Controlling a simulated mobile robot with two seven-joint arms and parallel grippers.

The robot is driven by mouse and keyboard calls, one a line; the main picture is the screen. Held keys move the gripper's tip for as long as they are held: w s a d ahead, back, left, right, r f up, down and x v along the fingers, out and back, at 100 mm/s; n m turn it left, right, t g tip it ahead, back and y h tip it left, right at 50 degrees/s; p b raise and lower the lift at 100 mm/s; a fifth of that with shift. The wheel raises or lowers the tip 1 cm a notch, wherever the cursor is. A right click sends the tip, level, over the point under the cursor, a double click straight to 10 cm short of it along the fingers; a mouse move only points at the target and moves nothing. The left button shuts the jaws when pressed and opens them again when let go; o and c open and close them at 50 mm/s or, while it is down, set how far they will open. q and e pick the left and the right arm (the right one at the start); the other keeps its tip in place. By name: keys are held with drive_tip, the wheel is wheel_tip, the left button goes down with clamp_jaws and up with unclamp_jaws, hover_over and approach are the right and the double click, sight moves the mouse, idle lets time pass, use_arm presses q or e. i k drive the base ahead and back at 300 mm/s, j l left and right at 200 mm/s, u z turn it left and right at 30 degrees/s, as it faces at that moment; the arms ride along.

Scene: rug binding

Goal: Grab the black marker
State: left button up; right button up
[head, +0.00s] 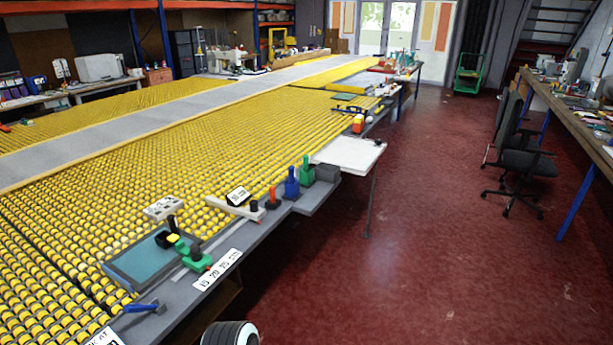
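I cannot pick out a black marker for certain. Small dark upright items stand along the near edge of the long roller table (110,185), too small to identify: one dark piece (172,223) by a teal panel (148,262), and another (254,206) at the end of a pale bar. The far ends of the tables and the cluttered right workbench are too small to read. Neither of my grippers is in view.
Blue (291,188) and green (305,173) tools stand on the table's edge, with a blue-handled hammer (142,307) nearer. A white board (348,153) juts out over the aisle. The red floor (420,230) is open up to the black chairs (522,160) and right workbench (575,110).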

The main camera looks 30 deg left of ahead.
sight(171, 220)
drive_tip(key=u, duration=2.1)
drive_tip(key=i+l+u, duration=0.1)
drive_tip(key=u, duration=0.35)
drive_tip(key=l+u, duration=0.2)
drive_tip(key=u, duration=0.2)
drive_tip(key=i+l+u, duration=0.1)
drive_tip(key=u, duration=0.35)
drive_tip(key=l+u, duration=0.3)
drive_tip(key=l, duration=0.25)
drive_tip(key=k+l+u, duration=0.1)
drive_tip(key=l+u, duration=0.15)
drive_tip(key=l, duration=0.3)
